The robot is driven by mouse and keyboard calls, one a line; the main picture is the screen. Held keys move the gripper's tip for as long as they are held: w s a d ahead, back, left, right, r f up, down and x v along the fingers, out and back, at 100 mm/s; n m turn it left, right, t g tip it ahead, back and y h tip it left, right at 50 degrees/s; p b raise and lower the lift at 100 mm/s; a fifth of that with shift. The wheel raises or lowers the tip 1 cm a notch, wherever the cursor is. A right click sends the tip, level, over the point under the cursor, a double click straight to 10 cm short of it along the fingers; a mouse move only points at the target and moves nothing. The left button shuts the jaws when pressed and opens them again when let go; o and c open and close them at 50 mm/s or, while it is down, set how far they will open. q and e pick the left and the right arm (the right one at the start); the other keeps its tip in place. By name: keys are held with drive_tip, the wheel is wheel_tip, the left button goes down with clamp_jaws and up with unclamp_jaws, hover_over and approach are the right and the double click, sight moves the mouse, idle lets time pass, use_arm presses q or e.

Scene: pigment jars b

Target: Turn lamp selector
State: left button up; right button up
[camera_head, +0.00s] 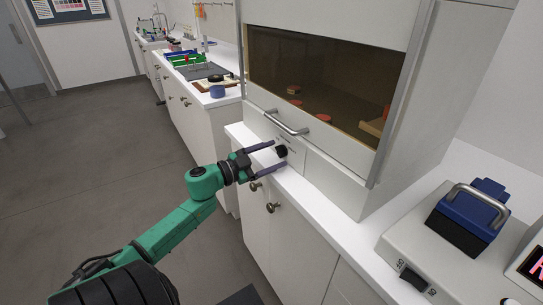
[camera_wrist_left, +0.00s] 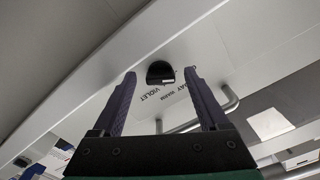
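The lamp selector (camera_head: 281,150) is a small dark round knob on the sloped white front panel below the cabinet window. In the left wrist view the knob (camera_wrist_left: 160,72) sits between the two fingertips, with the labels "VIOLET", "WARM" and "DAY" printed upside down beside it. My left gripper (camera_head: 278,154) is open, its two long dark fingers pointing at the panel, one on each side of the knob. The fingers look apart from the knob; whether their tips reach past its face I cannot tell. My right gripper is not in view.
A metal bar handle (camera_head: 286,122) runs along the bottom of the cabinet's tinted window, just above the knob. Red-lidded jars (camera_head: 323,117) stand behind the window. A blue-topped device (camera_head: 468,214) stands on the counter at the right. The floor at left is clear.

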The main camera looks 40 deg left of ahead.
use_arm(q)
clamp_jaws()
drive_tip(key=shift+m, duration=0.3)
drive_tip(key=m, duration=0.7)
drive_tip(key=shift+a, duration=0.1)
drive_tip(key=m+b, duration=0.1)
drive_tip(key=m, duration=0.3)
drive_tip(key=shift+r+m+b, duration=0.15)
drive_tip(key=shift+m+b, duration=0.7)
drive_tip(key=shift+m, duration=1.25)
